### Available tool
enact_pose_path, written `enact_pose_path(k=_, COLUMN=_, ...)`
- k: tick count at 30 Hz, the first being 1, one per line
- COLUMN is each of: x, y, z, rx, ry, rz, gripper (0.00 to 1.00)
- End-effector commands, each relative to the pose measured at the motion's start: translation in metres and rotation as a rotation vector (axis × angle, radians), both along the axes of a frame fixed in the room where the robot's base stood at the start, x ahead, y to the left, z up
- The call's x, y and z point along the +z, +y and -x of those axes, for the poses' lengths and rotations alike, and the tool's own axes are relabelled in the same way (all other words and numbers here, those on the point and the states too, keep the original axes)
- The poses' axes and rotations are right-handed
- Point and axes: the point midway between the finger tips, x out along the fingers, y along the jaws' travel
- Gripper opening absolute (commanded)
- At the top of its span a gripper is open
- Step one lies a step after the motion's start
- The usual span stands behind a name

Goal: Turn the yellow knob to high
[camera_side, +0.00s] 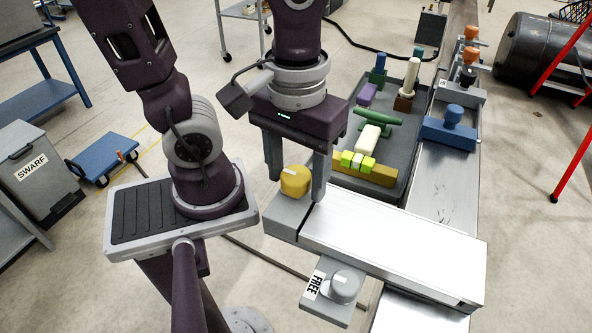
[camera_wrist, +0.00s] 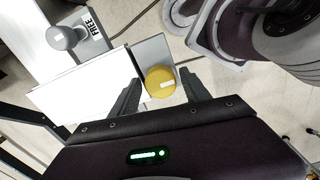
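The yellow knob (camera_side: 295,181) stands on a grey block (camera_side: 287,214) at the left end of a long pale rail. It has a short white pointer mark on top. No scale or high mark is readable around it. My gripper (camera_side: 296,190) points down with its two fingers apart, one on each side of the knob. In the wrist view the yellow knob (camera_wrist: 160,80) lies between the open fingers (camera_wrist: 159,73), with a small gap showing on both sides. Contact is not visible.
A grey knob (camera_side: 345,285) labelled FREE sits on a bracket in front of the rail (camera_side: 395,240). Behind the rail, a dark tray (camera_side: 405,122) holds several coloured pieces, including a yellow block with green-and-white pieces (camera_side: 365,168). A blue knobbed block (camera_side: 450,130) stands right of the tray.

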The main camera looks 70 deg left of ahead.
Motion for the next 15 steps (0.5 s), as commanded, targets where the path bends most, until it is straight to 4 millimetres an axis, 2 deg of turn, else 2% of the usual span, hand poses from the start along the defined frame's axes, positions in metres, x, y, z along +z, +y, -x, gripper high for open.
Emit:
enact_pose_path(k=10, x=0.003, y=0.000, z=0.000, rx=-0.002, ry=0.001, rz=-0.001, gripper=0.61)
enact_pose_path(k=15, x=0.035, y=0.000, z=-0.001, rx=-0.002, ry=-0.005, rz=0.000, gripper=0.61)
